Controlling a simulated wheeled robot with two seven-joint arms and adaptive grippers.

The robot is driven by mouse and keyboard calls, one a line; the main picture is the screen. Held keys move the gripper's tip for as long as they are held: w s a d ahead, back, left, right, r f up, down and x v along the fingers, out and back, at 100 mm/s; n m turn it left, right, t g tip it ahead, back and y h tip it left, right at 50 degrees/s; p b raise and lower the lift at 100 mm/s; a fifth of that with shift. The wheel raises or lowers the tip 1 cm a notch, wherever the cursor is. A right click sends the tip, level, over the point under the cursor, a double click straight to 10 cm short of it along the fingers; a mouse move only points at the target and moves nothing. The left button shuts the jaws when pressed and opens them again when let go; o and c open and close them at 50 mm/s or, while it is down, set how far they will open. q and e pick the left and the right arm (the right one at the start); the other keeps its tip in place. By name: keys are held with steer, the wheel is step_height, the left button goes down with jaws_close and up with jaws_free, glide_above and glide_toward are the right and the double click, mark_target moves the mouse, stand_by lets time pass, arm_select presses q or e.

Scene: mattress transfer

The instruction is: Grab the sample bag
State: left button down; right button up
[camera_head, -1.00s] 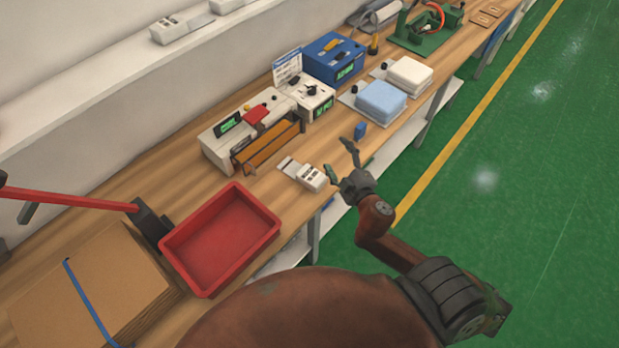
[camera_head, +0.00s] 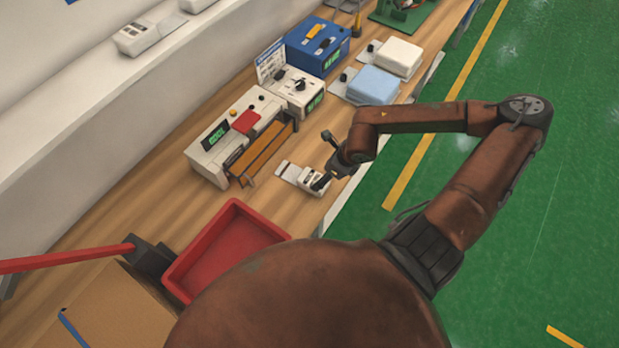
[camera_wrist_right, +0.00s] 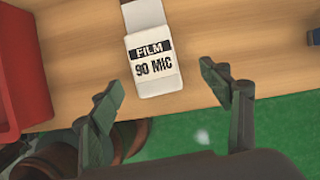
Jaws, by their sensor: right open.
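The sample bag (camera_head: 291,172) appears as a small white packet on the wooden bench, near its front edge. In the right wrist view the sample bag (camera_wrist_right: 152,52) carries the print "FILM 90 MIC". My right gripper (camera_head: 323,160) is at the bag's right end in the head view. In the wrist view the right gripper (camera_wrist_right: 161,78) is open, with one finger on each side of the bag's near end. The fingers look apart from the bag, and nothing is held.
A sealing machine (camera_head: 232,135) stands behind the bag. Light blue (camera_head: 375,84) and white (camera_head: 396,56) stacks lie farther along. Green floor borders the bench.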

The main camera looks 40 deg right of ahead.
mark_target(315, 180)
steer(key=shift+x, duration=1)
steer(key=x, duration=0.2)
steer(key=a+x, duration=0.1)
steer(key=x, duration=0.1)
steer(key=shift+w+f, duration=0.2)
steer(key=shift+f, duration=0.25)
steer(key=c, duration=0.4)
arm_select(q)
steer(key=shift+s+f, duration=0.2)
steer(key=shift+s, duration=0.05)
arm_select(e)
steer(key=c, duration=0.9)
steer(key=shift+r, duration=0.1)
